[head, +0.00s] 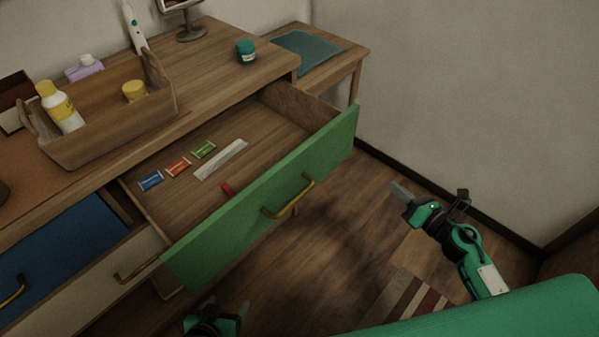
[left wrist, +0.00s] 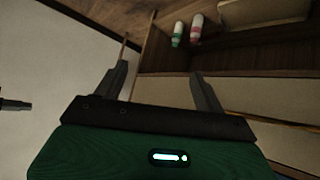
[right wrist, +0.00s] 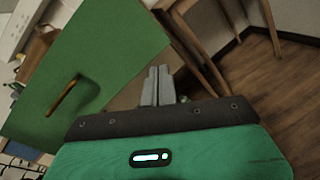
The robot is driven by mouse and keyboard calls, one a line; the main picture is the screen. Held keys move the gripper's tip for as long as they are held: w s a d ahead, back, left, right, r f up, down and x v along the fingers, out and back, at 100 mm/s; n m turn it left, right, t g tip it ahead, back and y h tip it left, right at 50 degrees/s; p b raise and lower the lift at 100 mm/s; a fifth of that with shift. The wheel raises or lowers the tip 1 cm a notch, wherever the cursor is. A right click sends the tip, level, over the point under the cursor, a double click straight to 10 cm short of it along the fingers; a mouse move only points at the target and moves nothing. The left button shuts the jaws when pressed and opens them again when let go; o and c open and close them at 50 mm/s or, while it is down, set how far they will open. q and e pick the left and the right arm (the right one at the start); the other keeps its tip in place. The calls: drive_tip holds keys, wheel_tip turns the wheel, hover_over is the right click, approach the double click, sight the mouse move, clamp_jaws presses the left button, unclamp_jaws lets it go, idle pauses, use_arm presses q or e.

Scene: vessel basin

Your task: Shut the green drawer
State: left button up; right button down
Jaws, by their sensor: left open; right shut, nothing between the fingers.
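The green drawer (head: 262,218) stands pulled well out of the wooden dresser, with its brass handle (head: 290,198) on the front panel. In the right wrist view the green front (right wrist: 110,50) and its handle (right wrist: 63,96) fill the left side. My right gripper (head: 394,187) is shut and empty, to the right of the drawer front and apart from it in the head view. Its closed fingers also show in the right wrist view (right wrist: 157,72). My left gripper (head: 228,306) is open and empty, low in front of the dresser; its spread fingers show in the left wrist view (left wrist: 160,70).
Inside the drawer lie blue (head: 150,180), red (head: 178,167) and green (head: 203,150) packets and a pale strip (head: 220,160). Blue (head: 50,245) and cream (head: 100,285) drawers are at left. A basket (head: 110,125) stands on top. Floor (head: 330,240) is free before the drawer.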

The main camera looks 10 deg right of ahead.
drive_tip(key=s+a+r+n+g+y+b, duration=0.1)
drive_tip(key=s+a+r+n+y+b, duration=0.15)
drive_tip(key=a+r+n, duration=0.4)
drive_tip(key=n+p, duration=0.2)
approach(333, 150)
drive_tip(key=shift+y, duration=0.25)
drive_tip(key=x, duration=0.5)
drive_tip(key=shift+w+f, duration=0.1)
drive_tip(key=shift+w, duration=0.25)
use_arm(q)
drive_tip(key=s+a+r+g+y, duration=0.1)
drive_tip(key=s+a+r, duration=0.2)
drive_tip(key=r, duration=0.4)
drive_tip(key=shift+a+r, duration=0.15)
drive_tip(key=shift+a, duration=0.05)
use_arm(e)
drive_tip(key=shift+w+a, duration=0.4)
drive_tip(key=shift+w, duration=0.15)
